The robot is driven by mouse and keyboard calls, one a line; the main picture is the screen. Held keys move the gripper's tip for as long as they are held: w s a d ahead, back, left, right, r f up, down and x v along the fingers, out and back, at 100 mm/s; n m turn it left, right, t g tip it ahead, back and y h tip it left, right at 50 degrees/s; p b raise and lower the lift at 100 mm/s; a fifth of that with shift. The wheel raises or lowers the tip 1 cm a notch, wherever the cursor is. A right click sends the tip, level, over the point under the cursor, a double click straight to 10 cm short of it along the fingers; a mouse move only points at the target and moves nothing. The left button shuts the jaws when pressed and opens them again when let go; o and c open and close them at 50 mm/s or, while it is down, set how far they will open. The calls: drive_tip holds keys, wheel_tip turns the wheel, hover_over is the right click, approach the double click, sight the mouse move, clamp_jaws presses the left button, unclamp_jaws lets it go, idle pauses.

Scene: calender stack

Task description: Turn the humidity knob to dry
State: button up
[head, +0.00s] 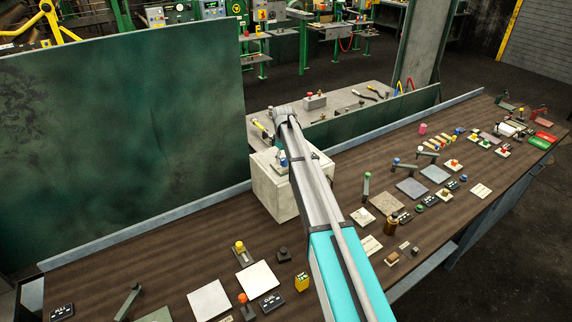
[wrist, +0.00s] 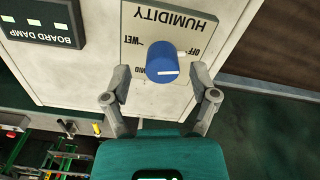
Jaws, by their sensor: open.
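Marks for OFF, WET and MID show around the knob; no DRY mark is visible. The pointer line lies roughly level in the picture, and which mark it points to is unclear. My gripper (wrist: 161,80) is open, with one finger on each side of the knob. Contact with the knob is not clear.
A black BOARD DAMP panel (wrist: 42,24) with small lights is beside the plate. In the head view a pale block (head: 272,190) stands at the back of the long brown bench (head: 150,255). Many small controls and plates cover the bench on both sides of my arm.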

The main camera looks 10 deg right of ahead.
drive_tip(key=shift+f+b, duration=0.3)
drive_tip(key=shift+f, duration=0.25)
